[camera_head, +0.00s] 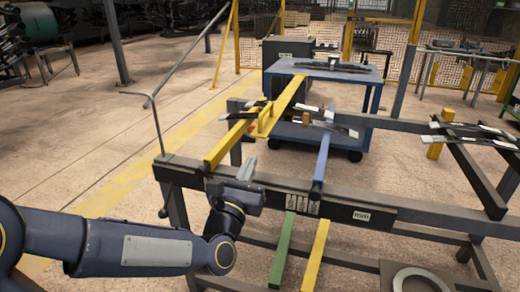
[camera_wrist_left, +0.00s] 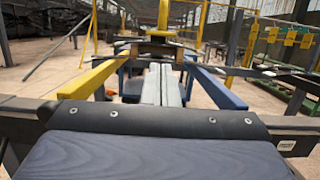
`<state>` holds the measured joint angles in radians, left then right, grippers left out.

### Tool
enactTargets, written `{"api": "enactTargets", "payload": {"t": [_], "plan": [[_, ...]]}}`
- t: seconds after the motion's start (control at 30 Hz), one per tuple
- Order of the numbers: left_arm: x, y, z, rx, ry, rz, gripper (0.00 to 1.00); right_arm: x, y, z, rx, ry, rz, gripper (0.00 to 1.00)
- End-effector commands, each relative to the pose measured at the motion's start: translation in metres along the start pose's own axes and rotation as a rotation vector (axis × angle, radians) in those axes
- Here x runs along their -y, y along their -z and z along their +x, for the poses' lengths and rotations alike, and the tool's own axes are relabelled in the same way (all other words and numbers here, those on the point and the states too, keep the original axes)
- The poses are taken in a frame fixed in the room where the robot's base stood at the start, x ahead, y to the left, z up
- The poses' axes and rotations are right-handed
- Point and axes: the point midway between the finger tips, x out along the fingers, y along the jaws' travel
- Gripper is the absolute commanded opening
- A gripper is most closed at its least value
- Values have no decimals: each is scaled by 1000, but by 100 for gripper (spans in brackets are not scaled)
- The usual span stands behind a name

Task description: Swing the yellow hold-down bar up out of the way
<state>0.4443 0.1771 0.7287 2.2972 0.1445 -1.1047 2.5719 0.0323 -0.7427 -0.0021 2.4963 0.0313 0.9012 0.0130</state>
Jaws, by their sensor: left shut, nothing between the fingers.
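The yellow hold-down bar (camera_head: 286,102) rises from a yellow bracket (camera_head: 262,123) among the rack's arms, slanting up and right in the head view. In the left wrist view a yellow upright (camera_wrist_left: 163,14) stands straight ahead, above a dark crosspiece. My left gripper (camera_head: 247,168) is at the rack's front beam, between the yellow rack arm (camera_head: 230,144) and the blue rack arm (camera_head: 322,160). Its grey fingers (camera_wrist_left: 164,84) are together and empty, pointing toward the bar and apart from it. My right gripper is not in view.
Dark leaf springs with white labels (camera_head: 335,127) lie across the rack arms. The dark front beam (camera_head: 345,208) runs below my gripper. A blue cart (camera_head: 352,76) stands behind the rack. A bent grey rod (camera_head: 156,120) stands at the beam's left end. Open floor lies left.

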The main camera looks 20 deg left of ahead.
Motion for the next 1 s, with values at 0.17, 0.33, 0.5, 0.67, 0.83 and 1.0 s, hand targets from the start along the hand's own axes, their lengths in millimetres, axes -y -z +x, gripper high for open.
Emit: {"api": "enactTargets", "payload": {"t": [0.17,0.33,0.5,0.67,0.83,1.0], "plan": [[1,0,34,0,1,-2,0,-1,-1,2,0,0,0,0],[0,0,63,0,1,1,0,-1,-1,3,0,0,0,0],[1,0,80,0,2,3,0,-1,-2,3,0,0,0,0],[1,0,85,-2,3,4,0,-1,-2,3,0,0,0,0],[1,0,85,-2,2,5,0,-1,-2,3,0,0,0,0],[1,-2,85,-3,2,5,0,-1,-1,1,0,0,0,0]]}}
